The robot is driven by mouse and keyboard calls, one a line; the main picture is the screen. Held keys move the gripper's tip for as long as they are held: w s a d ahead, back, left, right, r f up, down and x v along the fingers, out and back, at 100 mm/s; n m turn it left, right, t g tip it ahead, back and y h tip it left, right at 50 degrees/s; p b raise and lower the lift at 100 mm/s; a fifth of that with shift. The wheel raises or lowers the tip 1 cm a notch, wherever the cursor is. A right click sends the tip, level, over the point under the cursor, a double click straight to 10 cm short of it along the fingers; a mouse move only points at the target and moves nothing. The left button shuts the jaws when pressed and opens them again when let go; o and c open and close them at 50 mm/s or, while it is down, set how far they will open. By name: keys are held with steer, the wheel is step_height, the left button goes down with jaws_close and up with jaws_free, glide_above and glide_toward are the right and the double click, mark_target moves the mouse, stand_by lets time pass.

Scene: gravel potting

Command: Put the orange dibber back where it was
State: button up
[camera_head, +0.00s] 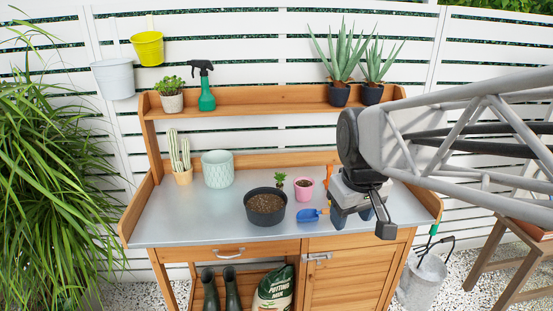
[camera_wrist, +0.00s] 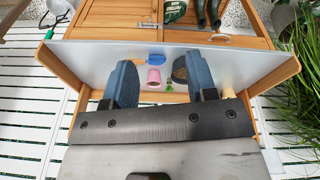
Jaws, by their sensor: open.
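A small upright orange piece (camera_head: 328,174) shows beside my gripper in the head view. It is partly hidden, and I cannot tell whether it is the dibber or another tool's handle. No whole orange dibber shows clearly in either view. My gripper (camera_head: 353,217) is above the right half of the metal bench top, pointing down, with its blue fingers apart. In the wrist view my gripper (camera_wrist: 161,68) is open, with nothing held between its fingers. A blue scoop (camera_head: 309,215) lies on the bench to the left of my gripper; it also shows in the wrist view (camera_wrist: 150,62).
A pink pot (camera_head: 304,194), small green plant (camera_head: 280,180) and dark soil-filled pot (camera_head: 265,206) stand left of my gripper. A pale green pot (camera_head: 217,170) and cactus (camera_head: 181,165) stand farther left. The shelf (camera_head: 265,100) holds potted plants and a green spray bottle (camera_head: 206,92). The front left bench top is clear.

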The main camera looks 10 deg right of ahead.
steer(key=s+a+f+m, duration=0.1)
steer(key=s+f, duration=0.3)
steer(key=s, duration=0.5)
steer(key=shift+s+f+m, duration=0.15)
steer(key=shift+s+m, duration=0.25)
steer(key=shift+m, duration=0.5)
